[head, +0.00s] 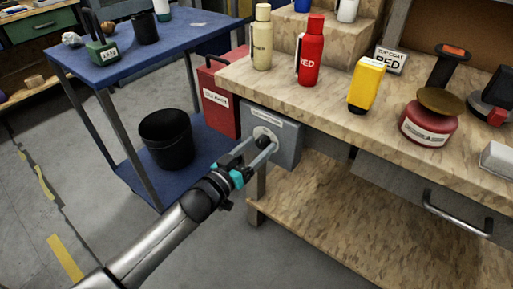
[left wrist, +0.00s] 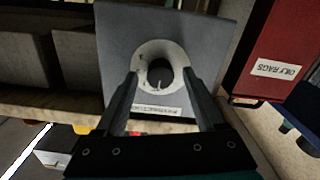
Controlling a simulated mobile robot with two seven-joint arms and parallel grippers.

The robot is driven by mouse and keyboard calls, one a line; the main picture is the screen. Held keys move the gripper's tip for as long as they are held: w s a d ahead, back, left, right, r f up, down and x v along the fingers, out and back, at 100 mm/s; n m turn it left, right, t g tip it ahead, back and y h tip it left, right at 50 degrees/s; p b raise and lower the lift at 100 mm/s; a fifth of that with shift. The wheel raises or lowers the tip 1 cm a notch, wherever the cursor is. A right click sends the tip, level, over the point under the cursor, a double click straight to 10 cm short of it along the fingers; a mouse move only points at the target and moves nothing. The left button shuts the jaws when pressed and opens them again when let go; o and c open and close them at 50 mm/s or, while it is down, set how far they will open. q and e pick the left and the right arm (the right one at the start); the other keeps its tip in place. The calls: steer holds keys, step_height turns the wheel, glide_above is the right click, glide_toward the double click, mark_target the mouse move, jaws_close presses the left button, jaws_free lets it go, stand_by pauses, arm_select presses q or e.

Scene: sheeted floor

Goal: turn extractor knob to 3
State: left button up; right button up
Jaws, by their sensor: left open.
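The extractor control is a grey box (head: 287,146) under the front edge of the workbench. It carries a pale round dial plate with a dark knob (left wrist: 160,74) in the middle; the box also shows in the left wrist view (left wrist: 205,45). My left gripper (head: 266,143) is open in front of the dial. In the left wrist view its two fingers (left wrist: 160,76) stand on either side of the knob. I cannot tell whether they touch it. The dial numbers are too small to read. My right gripper is not in view.
A red oily rags bin (head: 218,100) stands just left of the box. A blue cart (head: 160,50) with a black bucket (head: 166,140) is further left. Bottles (head: 310,52) and a yellow container (head: 367,85) stand on the workbench (head: 290,92) above. A lower shelf (head: 340,205) lies below.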

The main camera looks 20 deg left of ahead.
arm_select(q)
jaws_close()
stand_by(0.5)
